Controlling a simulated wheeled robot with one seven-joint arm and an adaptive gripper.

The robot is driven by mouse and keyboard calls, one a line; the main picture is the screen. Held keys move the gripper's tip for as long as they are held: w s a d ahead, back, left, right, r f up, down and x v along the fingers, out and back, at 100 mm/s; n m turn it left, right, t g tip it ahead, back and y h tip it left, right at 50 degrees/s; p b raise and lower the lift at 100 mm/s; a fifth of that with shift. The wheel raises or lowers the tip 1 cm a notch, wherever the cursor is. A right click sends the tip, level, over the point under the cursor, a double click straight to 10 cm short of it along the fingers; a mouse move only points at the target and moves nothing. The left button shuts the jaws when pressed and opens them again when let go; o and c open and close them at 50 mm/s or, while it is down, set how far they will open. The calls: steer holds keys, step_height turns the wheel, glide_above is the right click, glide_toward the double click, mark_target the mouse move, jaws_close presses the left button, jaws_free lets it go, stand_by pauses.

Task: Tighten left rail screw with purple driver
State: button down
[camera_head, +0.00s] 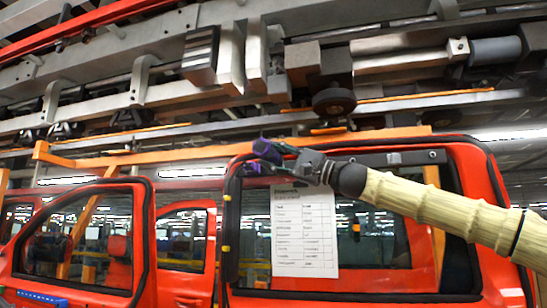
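My gripper (272,158) is at the upper left corner of the front red door's window frame, at the end of my tan arm reaching in from the right. The purple driver (266,151) shows at its fingertips, and the fingers appear shut on it. The dark rail (402,158) runs along the top of the window frame. Screw heads show towards its right end. Its left end and the left screw are hidden behind my gripper and arm. I cannot tell whether the driver tip touches a screw.
A white printed sheet (304,232) hangs in the window just below my gripper. Another red door (145,240) stands to the left. An orange bar (200,157) runs just above the frame, with metal conveyor machinery (400,62) overhead.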

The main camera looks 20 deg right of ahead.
mark_target(272, 151)
steer(key=shift+w+d+r, duration=0.1)
steer(key=shift+w+d, duration=0.25)
steer(key=shift+w, duration=0.15)
stand_by(1.7)
stand_by(0.5)
steer(key=shift+s+a+b, duration=0.3)
steer(key=shift+s+b, duration=0.05)
steer(key=shift+s, duration=0.1)
steer(key=shift+s+a+b, duration=0.45)
steer(key=shift+s+a, duration=0.1)
steer(key=shift+s, duration=0.25)
steer(key=shift+s+a+b, duration=0.5)
steer(key=shift+s+a, duration=0.05)
steer(key=shift+s, duration=0.3)
steer(key=shift+s+a+b, duration=0.45)
steer(key=shift+s+a, duration=0.1)
steer(key=shift+s, duration=0.25)
steer(key=shift+w, duration=0.1)
